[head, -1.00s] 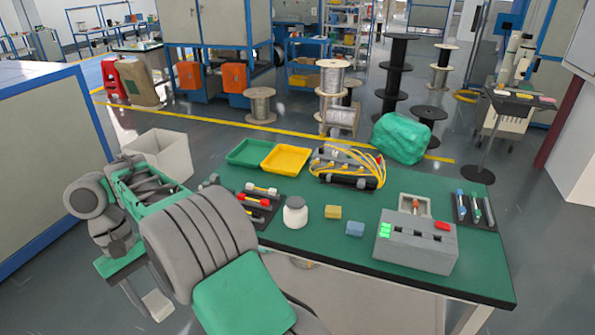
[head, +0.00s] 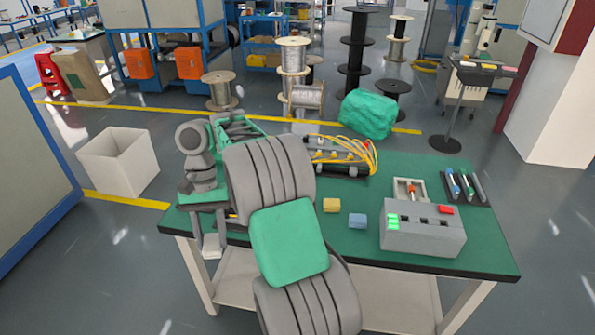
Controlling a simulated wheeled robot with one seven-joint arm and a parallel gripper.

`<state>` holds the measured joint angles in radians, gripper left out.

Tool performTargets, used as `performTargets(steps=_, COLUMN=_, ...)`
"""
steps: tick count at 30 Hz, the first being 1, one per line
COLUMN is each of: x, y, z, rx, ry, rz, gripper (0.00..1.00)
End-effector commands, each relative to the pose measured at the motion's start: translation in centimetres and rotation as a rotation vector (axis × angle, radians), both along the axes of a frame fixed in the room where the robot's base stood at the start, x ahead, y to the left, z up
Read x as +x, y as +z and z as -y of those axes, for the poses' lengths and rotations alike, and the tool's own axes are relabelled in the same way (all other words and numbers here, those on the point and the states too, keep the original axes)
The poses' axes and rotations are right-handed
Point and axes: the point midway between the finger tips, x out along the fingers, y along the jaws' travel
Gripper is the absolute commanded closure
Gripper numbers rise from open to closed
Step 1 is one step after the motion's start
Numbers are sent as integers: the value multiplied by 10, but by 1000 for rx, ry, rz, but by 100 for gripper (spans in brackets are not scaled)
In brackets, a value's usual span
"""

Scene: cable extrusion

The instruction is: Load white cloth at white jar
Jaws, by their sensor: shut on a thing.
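My gripper (head: 209,234) hangs at the left front edge of the green table, pointing down. It is shut on a small pale piece, which looks like the white cloth (head: 212,247); its shape is hard to make out. The white jar does not show now, as my own arm covers that part of the table.
The green table (head: 440,290) bears a yellow block (head: 331,205), a blue block (head: 357,221), a grey box with green and red buttons (head: 423,236) and yellow cables (head: 360,155). A white bin (head: 120,162) stands on the floor at left.

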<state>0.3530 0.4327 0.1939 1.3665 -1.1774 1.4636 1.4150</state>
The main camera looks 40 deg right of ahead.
Motion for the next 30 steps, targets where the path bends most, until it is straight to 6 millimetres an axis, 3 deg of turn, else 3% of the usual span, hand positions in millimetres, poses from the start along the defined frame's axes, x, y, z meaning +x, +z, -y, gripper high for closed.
performTargets(steps=8, x=40, y=3, z=95, rx=0, ry=-758, rz=1, gripper=93)
performTargets(steps=12, x=52, y=2, z=157, rx=0, ry=-1149, rz=2, gripper=93)
performTargets(steps=18, x=52, y=-1, z=255, rx=-2, ry=-1686, rz=0, gripper=93)
performTargets(steps=21, x=47, y=-3, z=289, rx=-2, ry=-1863, rz=0, gripper=93)
performTargets(steps=25, x=43, y=-6, z=310, rx=-2, ry=-1971, rz=1, gripper=93)
performTargets(steps=30, x=43, y=-14, z=313, rx=-3, ry=-1984, rz=1, gripper=93)
